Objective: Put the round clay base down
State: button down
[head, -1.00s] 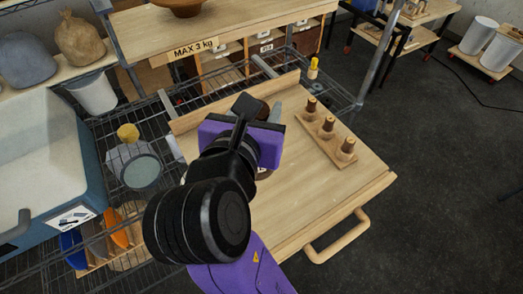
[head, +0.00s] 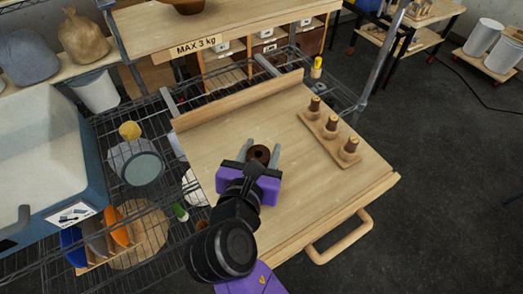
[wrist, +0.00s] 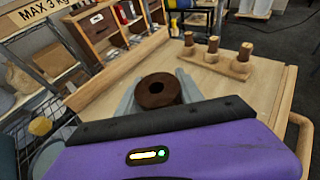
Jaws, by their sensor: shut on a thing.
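The round clay base (head: 260,153) is a dark brown, ring-like piece with a hole in its top. It sits between the two grey fingers of my gripper (head: 260,157), over the left-middle part of the wooden board (head: 300,210). In the wrist view the clay base (wrist: 158,90) shows upright with the fingers along both sides. My gripper is shut on it. Its underside is hidden, so I cannot tell whether it touches the board.
A wooden strip (head: 331,140) with several dark-topped pegs stands on the board's right side. A raised ledge (head: 240,101) runs along the back edge. A handle (head: 338,238) sticks out in front. The board's middle and front right are clear.

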jog(key=shift+f, duration=0.15)
jog(key=c, duration=0.8)
grip_release()
jog(key=shift+f, duration=0.2)
jog(key=shift+o, duration=0.2)
jog(key=v, duration=1.2)
jog(key=shift+r, duration=0.1)
